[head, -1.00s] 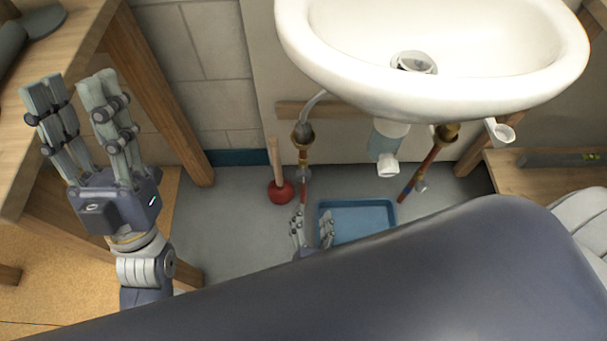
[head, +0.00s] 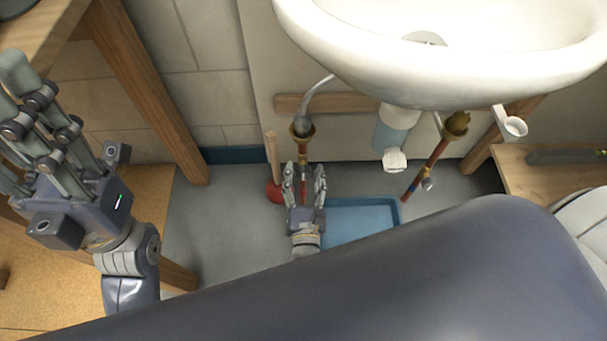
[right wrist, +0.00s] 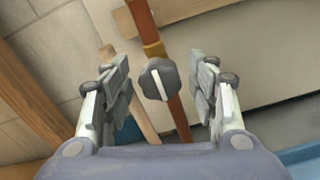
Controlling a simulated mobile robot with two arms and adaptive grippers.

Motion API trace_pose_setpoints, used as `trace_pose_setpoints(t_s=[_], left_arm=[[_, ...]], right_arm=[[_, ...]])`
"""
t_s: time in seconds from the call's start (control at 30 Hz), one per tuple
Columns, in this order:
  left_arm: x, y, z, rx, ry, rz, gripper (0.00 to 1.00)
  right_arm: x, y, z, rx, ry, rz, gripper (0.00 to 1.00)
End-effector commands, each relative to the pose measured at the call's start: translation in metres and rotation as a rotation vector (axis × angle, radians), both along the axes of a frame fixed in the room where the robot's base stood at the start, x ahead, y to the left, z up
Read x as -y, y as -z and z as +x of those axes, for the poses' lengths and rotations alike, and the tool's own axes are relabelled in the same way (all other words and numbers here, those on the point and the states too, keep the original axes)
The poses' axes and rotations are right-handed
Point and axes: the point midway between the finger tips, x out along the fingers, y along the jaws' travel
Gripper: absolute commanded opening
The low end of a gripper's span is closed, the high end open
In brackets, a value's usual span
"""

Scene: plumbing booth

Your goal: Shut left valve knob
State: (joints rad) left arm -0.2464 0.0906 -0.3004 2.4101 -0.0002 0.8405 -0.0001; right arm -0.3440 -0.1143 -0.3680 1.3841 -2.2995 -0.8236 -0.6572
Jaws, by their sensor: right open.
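The left valve knob (right wrist: 158,80) is dark grey with a pale bar on its face, on the copper left pipe (right wrist: 176,108). The bar runs roughly along the pipe. In the right wrist view my right gripper (right wrist: 163,92) is open, its fingers on either side of the knob with gaps. In the head view the right gripper (head: 304,178) is low under the sink, over the left pipe (head: 303,150), and hides the knob. My left gripper (head: 45,125) is open and empty at the left edge, far from the pipes.
The white sink (head: 440,85) overhangs the pipes. A plunger (head: 271,150) stands just left of the right gripper. A blue tray (head: 362,222) lies on the floor to its right. Another pipe with a valve (head: 427,183) is farther right. Wooden bench legs (head: 150,95) stand at left.

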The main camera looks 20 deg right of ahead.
Motion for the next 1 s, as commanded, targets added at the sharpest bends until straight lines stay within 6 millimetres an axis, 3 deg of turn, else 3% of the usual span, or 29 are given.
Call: trace_pose_setpoints(t_s=[0.33,0.53,0.57,1.0], left_arm=[[0.0001,-0.0018,-0.0005,0.009,0.001,0.0,0.4],[0.0001,-0.0017,-0.0004,0.007,0.0,0.0,0.4],[0.0001,-0.0017,-0.0004,0.007,0.0,0.0,0.4],[0.0005,0.0034,0.0014,0.002,-0.001,0.002,0.4]], right_arm=[[0.0015,-0.0003,0.0051,0.0,0.0,0.0,0.54],[0.0016,-0.0002,0.005,0.0,0.0,0.0,0.11],[0.0016,-0.0002,0.005,0.0,0.0,0.0,0.09],[0.0023,0.001,0.0048,0.02,-0.001,0.064,0.1]])
